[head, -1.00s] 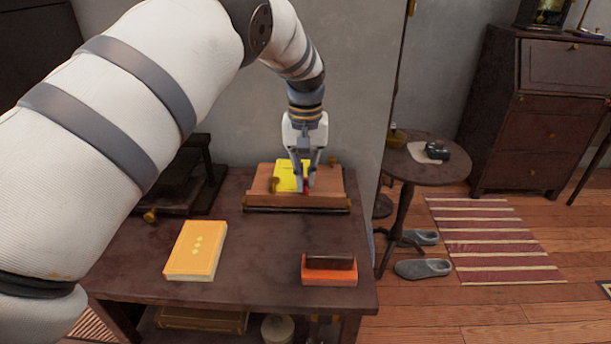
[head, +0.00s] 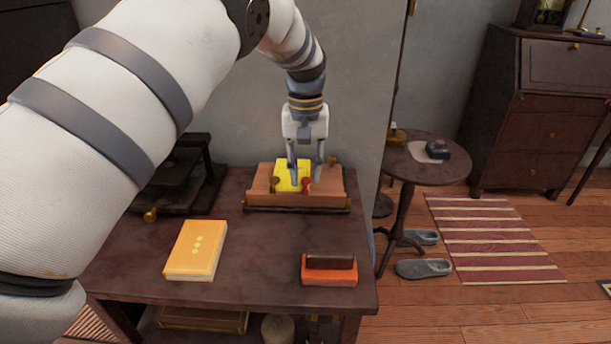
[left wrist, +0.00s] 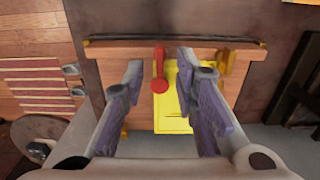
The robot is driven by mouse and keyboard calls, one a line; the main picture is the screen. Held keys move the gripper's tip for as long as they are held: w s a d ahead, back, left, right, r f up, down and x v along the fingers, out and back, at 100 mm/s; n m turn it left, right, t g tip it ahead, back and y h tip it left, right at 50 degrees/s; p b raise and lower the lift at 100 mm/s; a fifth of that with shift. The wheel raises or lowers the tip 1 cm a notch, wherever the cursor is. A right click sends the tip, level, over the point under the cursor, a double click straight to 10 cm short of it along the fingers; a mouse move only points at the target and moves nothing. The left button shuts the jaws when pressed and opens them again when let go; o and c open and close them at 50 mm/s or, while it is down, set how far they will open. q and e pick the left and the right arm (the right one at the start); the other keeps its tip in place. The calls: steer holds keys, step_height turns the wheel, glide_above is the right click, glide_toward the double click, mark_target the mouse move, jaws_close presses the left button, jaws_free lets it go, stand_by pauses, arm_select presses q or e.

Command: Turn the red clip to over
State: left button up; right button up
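The red clip (head: 306,184) is on a wooden board or stand (head: 325,198). In the left wrist view the clip (left wrist: 160,70) runs from near the board's edge toward the yellow booklet (left wrist: 172,118), and its round end lies over the booklet's edge. The yellow booklet (head: 286,178) rests on the board. My left gripper (head: 306,181) is open, its fingers apart on either side of the clip. The left wrist view also shows the spread fingers (left wrist: 160,66) with nothing held. A brass clip (head: 274,184) sits left of the booklet in the head view. My right gripper is out of view.
An orange-yellow book (head: 195,250) and an orange block with a dark top (head: 329,271) lie on the dark table (head: 260,270). A dark press-like object (head: 180,180) stands left of the board. The table's middle is clear. A small round table (head: 425,172) stands to the right.

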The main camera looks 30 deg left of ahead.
mark_target(305, 181)
arm_select(q)
step_height(305, 181, up, 10)
steer(key=shift+r, duration=0.2)
